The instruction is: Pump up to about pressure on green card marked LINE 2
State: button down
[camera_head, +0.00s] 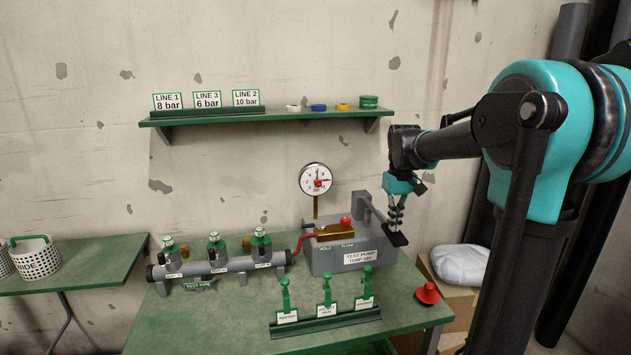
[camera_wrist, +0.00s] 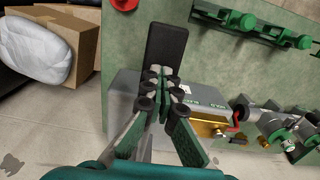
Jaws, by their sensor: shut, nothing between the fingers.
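The green-edged card marked LINE 2 (camera_head: 246,97) stands rightmost of three cards on the shelf and reads 10 bar. The grey test pump (camera_head: 345,258) sits on the green bench. Its round white gauge (camera_head: 316,179) stands above it with a red needle pointing roughly right; the exact reading is too small to tell. The pump's lever ends in a black pad (camera_head: 397,239), which also shows in the wrist view (camera_wrist: 166,48). My gripper (camera_head: 395,226) is shut and empty, pointing down with its fingertips (camera_wrist: 160,76) at the pad; I cannot tell whether they touch.
A pipe with several green-topped valves (camera_head: 215,262) lies left of the pump, joined by a red hose. A rack of green tagged pieces (camera_head: 325,322) stands in front. A red-topped object (camera_head: 427,293) is at the bench's right corner. The shelf (camera_head: 290,115) hangs above.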

jog(key=shift+f, duration=1.85)
jog(key=shift+r, duration=4.4)
jog(key=shift+f, duration=0.15)
dwell(1.8)
